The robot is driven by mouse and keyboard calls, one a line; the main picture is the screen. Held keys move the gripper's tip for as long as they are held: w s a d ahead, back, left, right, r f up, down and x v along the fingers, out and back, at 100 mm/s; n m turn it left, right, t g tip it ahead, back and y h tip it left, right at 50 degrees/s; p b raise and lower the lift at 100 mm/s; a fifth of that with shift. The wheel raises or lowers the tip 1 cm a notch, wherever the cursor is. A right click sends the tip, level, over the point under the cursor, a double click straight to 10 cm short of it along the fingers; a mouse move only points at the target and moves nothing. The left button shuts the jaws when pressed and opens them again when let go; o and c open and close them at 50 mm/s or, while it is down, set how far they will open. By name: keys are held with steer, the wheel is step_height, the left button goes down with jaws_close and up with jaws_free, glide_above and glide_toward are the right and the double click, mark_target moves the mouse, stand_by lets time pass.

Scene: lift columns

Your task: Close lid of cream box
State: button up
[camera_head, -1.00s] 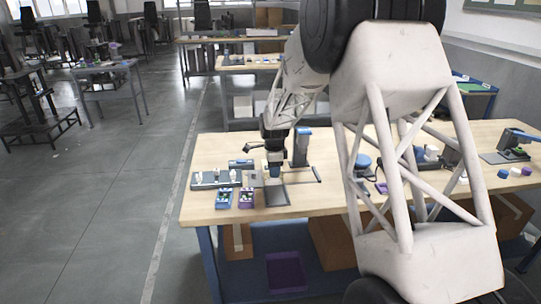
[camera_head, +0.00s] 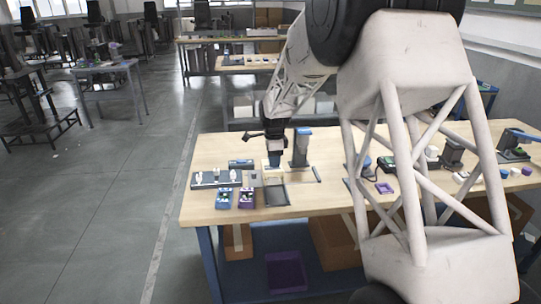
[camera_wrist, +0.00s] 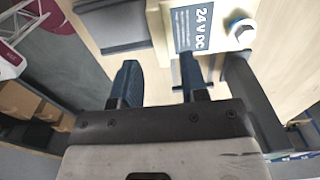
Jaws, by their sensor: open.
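The cream box (camera_wrist: 205,28) is at the top right of the wrist view, with a blue-grey "24 V DC" label and a white round part on it. In the head view the cream box (camera_head: 272,174) shows just below my gripper, partly hidden. A grey flat panel (camera_wrist: 108,24) lies beside the box; it also shows in the head view (camera_head: 276,196), on the near side of the box. It looks like an opened lid, but the hinge is not clear. My gripper (camera_wrist: 158,82) is open and empty, its blue fingertips apart; in the head view it (camera_head: 274,160) is close above the box.
A grey rack with white parts (camera_head: 213,179), a blue tray (camera_head: 224,199) and a purple tray (camera_head: 246,198) are left of the box. A dark upright stand (camera_head: 300,148) is close on its right. Bare wooden tabletop (camera_head: 320,198) lies at front right.

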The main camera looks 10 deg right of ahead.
steer(key=shift+r, duration=0.75)
steer(key=s+d+r+n, duration=0.1)
steer(key=s+r+n, duration=0.3)
steer(key=s, duration=0.5)
steer(key=s+d+r+n+t, duration=0.1)
steer(key=s+d+r+n, duration=0.1)
steer(key=s+r, duration=0.55)
steer(key=s+d+r+n, duration=0.1)
steer(key=s+r+n, duration=0.2)
steer(key=s, duration=0.7)
steer(key=s+d+f+n+t, duration=0.1)
steer(key=s+n, duration=0.7)
steer(key=s, duration=1.8)
steer(key=shift+s+d+f+n+t, duration=0.15)
steer(key=shift+s+d+n+t, duration=0.15)
steer(key=shift+s+d+n, duration=0.15)
